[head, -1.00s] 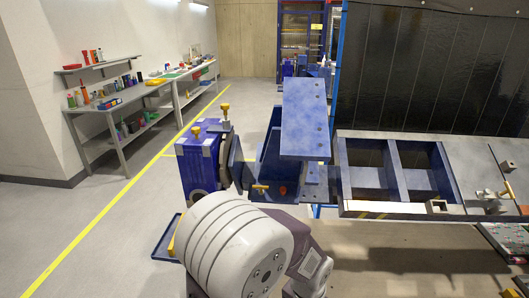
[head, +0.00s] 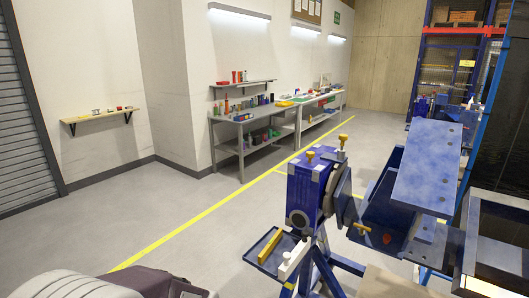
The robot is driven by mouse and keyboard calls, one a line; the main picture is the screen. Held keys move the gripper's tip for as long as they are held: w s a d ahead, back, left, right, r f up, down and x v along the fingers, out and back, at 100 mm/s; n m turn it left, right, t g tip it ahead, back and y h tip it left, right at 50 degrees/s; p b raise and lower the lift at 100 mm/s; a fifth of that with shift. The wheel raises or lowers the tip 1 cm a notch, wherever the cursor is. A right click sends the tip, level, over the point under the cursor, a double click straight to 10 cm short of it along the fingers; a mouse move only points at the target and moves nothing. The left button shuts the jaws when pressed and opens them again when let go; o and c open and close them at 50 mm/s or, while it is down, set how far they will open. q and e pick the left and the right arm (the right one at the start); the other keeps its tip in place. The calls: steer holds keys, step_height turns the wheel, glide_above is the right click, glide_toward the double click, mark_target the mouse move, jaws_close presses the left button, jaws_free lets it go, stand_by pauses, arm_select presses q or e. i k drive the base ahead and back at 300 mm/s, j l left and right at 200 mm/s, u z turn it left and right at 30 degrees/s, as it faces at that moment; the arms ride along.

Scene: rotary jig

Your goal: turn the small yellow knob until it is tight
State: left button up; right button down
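The rotary jig's blue upright housing (head: 304,190) stands right of centre in the head view. Two yellow knobs sit at its top, a left one (head: 311,155) and a right one (head: 343,139). Another yellow knob (head: 361,227) is lower, beside the blue bracket with a sloped plate (head: 428,165). I cannot tell which knob is the small one, or how tight any is. Neither gripper shows. Only arm parts of mine show at the bottom left, apart from the knobs in the picture.
A blue tray (head: 254,255) with a yellow bar (head: 269,248) is at the jig's lower left, with a white bar (head: 293,259) beside it. The jig's frame (head: 478,215) extends right. Grey workbenches (head: 241,119) line the back wall. The floor at left is open.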

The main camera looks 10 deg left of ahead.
mark_target(310, 154)
steer(key=i+j+z, duration=0.2)
steer(key=j+z, duration=0.25)
steer(key=j, duration=0.25)
steer(key=i+j+z, duration=0.1)
steer(key=j+z, duration=0.3)
steer(key=j, duration=0.3)
steer(key=j+z, duration=0.45)
steer(key=j, duration=0.3)
steer(key=i+j+z, duration=0.15)
steer(key=j+z, duration=0.3)
steer(key=i+j+z, duration=0.1)
steer(key=j+z, duration=0.3)
steer(key=j, duration=0.3)
steer(key=j+z, duration=0.45)
steer(key=j, duration=0.15)
steer(key=i+j+z, duration=0.2)
steer(key=k+j, duration=0.05)
steer(key=k, duration=0.05)
